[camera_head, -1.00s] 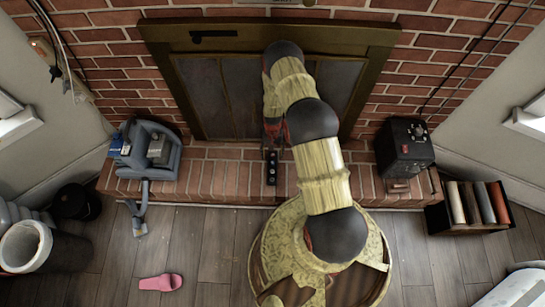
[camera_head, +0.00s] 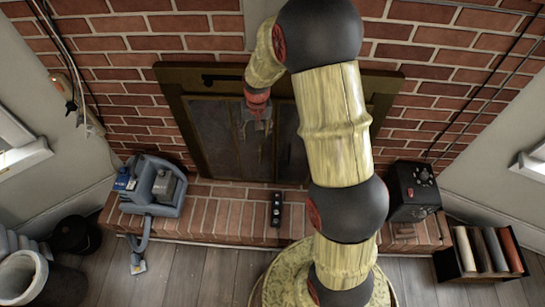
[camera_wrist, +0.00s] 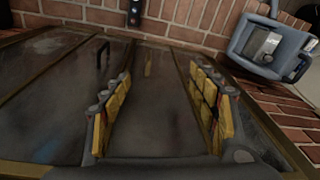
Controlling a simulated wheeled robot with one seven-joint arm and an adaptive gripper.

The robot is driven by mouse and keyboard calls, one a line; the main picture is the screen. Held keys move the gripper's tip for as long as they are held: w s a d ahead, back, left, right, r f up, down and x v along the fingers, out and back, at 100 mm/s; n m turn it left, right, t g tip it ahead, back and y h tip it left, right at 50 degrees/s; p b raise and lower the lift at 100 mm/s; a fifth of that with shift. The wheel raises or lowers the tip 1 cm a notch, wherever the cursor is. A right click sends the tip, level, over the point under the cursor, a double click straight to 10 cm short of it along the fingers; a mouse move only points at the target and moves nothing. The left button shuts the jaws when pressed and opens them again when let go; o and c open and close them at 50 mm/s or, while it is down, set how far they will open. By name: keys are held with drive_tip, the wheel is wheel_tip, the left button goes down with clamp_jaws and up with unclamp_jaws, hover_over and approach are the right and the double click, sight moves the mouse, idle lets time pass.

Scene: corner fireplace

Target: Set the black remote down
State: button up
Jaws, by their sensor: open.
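The black remote (camera_head: 276,208) lies on the brick hearth (camera_head: 236,216) in front of the fireplace, its long side pointing away from me. In the wrist view the remote (camera_wrist: 134,12) shows at the top edge, partly cut off. My gripper (camera_head: 262,122) is raised in front of the fireplace doors, apart from the remote and farther back. In the wrist view its two yellow-padded fingers (camera_wrist: 160,110) stand wide apart with nothing between them.
A blue-grey vacuum (camera_head: 152,188) stands on the hearth's left and a black box (camera_head: 413,190) on its right. A crate of rolls (camera_head: 482,252) stands on the floor at right. The brass-framed fireplace (camera_head: 235,130) is behind my gripper. Bare brick surrounds the remote.

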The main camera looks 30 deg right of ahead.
drive_tip(key=s+a+r+n+t, duration=0.1)
drive_tip(key=s+a+r, duration=0.2)
drive_tip(key=s+r, duration=0.5)
drive_tip(key=s+a+r+n+t, duration=0.1)
drive_tip(key=s+a+r, duration=0.25)
drive_tip(key=r, duration=0.95)
drive_tip(key=s+a+r+n+t, duration=0.1)
drive_tip(key=s+r, duration=0.2)
drive_tip(key=s, duration=0.5)
drive_tip(key=s+a+r+t, duration=0.1)
drive_tip(key=s+a+r, duration=0.1)
drive_tip(key=s, duration=0.7)
drive_tip(key=shift+s+r+n, duration=0.2)
drive_tip(key=shift+r+n, duration=0.2)
drive_tip(key=shift+r, duration=0.15)
